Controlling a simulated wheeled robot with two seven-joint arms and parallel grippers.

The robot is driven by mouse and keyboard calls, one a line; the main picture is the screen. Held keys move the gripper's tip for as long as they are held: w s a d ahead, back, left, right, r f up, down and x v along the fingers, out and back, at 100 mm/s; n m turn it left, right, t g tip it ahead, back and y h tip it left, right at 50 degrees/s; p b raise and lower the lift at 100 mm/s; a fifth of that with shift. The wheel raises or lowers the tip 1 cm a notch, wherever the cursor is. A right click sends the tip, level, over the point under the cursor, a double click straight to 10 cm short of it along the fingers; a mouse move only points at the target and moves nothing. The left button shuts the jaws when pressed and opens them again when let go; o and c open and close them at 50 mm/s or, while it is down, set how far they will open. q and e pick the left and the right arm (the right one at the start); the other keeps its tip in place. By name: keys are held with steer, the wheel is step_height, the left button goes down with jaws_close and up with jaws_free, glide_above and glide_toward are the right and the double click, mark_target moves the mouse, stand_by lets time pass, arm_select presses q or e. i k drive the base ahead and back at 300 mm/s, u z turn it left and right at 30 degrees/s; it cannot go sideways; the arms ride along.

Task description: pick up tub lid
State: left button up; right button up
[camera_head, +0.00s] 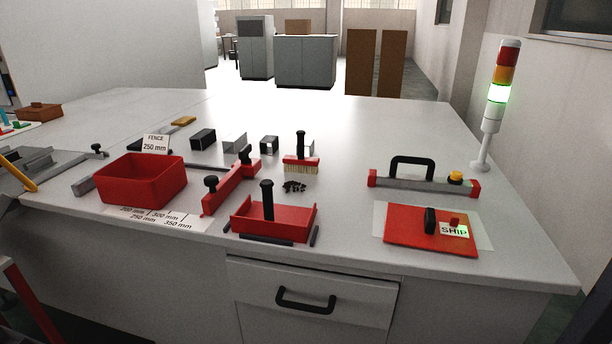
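A flat red plate (410,238) lies on a white sheet (380,217) at the right front of the bench. It has a black upright knob (430,220), a small red knob and a white label reading SHIP; it looks like a lid, but I cannot be sure it is the tub lid. An open red tub (140,187) stands at the left front, with no lid on it. A brown-red piece with a knob on top (38,111) lies at the far left back. Neither of my grippers is in view.
A red tray with a black handle (281,222) and a brush (300,164) stand mid-bench. A grey bar with a black handle (412,168) lies behind the red plate. A lit signal tower (499,93) stands at the right. The bench's back right is clear.

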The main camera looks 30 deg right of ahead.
mark_target(407, 224)
steer(key=z, duration=2.2)
steer(key=k, duration=0.25)
steer(key=z, duration=0.05)
